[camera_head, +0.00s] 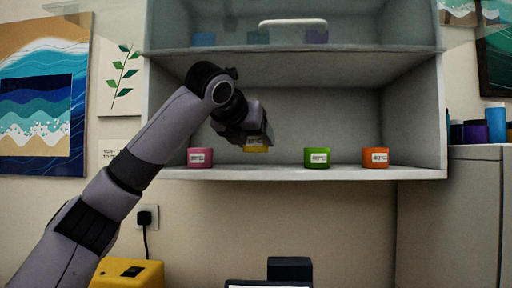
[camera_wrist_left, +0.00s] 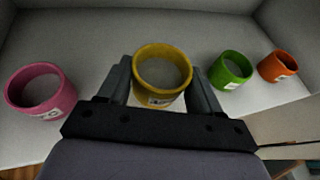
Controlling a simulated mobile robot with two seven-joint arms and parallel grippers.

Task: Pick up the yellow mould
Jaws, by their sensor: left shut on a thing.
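The yellow mould (camera_wrist_left: 162,54) is a round open cup with a white label, and it stands between the two fingers of my left gripper (camera_wrist_left: 160,85) in the left wrist view. The fingers are shut on it from both sides. In the head view the left gripper (camera_head: 256,139) hides most of the yellow mould (camera_head: 256,149), and only its lower part shows, at the level of the lower shelf. I cannot tell whether it still touches the shelf. My right gripper is not in view.
A pink mould (camera_head: 200,157) stands left of the yellow one on the shelf (camera_head: 340,173). A green mould (camera_head: 317,157) and an orange mould (camera_head: 375,157) stand to the right. An upper compartment with a handle (camera_head: 293,23) is above. Bare shelf lies behind the row.

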